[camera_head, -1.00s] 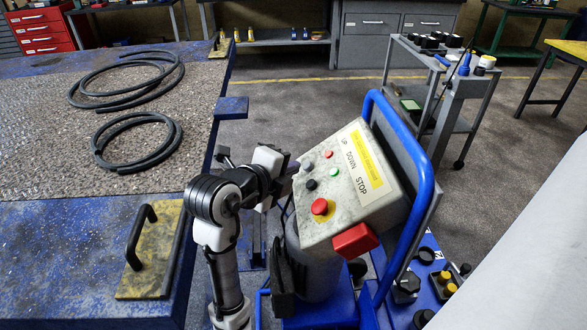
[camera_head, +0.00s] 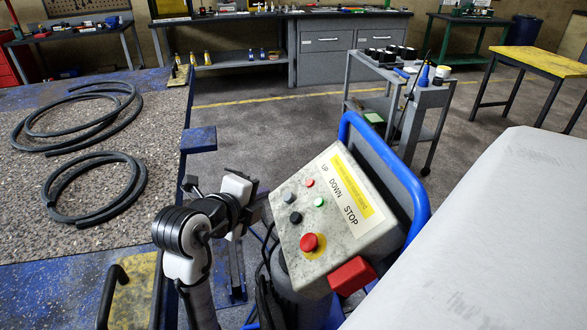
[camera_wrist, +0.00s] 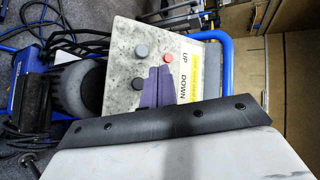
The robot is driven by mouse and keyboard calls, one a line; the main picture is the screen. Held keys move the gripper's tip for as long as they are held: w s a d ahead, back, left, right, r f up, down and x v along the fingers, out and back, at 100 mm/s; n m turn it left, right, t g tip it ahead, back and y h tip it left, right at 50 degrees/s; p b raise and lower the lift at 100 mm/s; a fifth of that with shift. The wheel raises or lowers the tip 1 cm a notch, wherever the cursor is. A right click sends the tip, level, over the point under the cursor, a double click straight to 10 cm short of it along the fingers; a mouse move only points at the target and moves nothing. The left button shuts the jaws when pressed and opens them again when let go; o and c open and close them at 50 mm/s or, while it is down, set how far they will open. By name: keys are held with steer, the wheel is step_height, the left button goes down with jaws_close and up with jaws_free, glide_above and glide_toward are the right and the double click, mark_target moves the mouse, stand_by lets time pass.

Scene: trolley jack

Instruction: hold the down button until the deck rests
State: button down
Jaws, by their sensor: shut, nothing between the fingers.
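The control box (camera_head: 330,215) is tilted and faces up, with UP, DOWN and STOP labels. In the head view its black button (camera_head: 295,217), level with DOWN, is uncovered below the grey button (camera_head: 289,197). The red STOP button (camera_head: 309,242) is nearest. The deck (camera_head: 75,248) is the blue-edged platform at left; its height off the floor cannot be judged. In the head view the fingertips are unclear beside the box's left edge.
Coiled black hoses (camera_head: 95,187) lie on the deck. A blue tube frame (camera_head: 397,165) borders the control box. A grey trolley (camera_head: 405,112) stands behind it, and a yellow-topped table (camera_head: 535,62) is at the far right. Open floor (camera_head: 270,130) lies between deck and cabinets.

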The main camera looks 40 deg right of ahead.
mark_target(294, 212)
steer(key=d+f+b, duration=0.1)
steer(key=s+d+f+b, duration=0.1)
steer(key=f, duration=0.1)
steer(key=s+d+f+b, duration=0.1)
steer(key=f, duration=0.1)
steer(key=shift+d, duration=0.1)
steer(key=shift+s+d+f+b, duration=0.2)
steer(key=shift+d+f+b, duration=0.25)
steer(key=shift+f+b, duration=0.1)
stand_by(1.6)
steer(key=shift+s+d+f+b, duration=0.1)
steer(key=shift+d+f+b, duration=0.1)
steer(key=shift+f+b, duration=0.15)
steer(key=shift+s+d+f+b, duration=0.25)
steer(key=shift+d+f+b, duration=0.1)
steer(key=shift+b, duration=0.1)
stand_by(1.8)
steer(key=shift+a+r, duration=0.1)
stand_by(1.0)
steer(key=shift+w+a+r+p, duration=0.35)
steer(key=shift+a+r+p, duration=0.15)
steer(key=shift+r, duration=0.15)
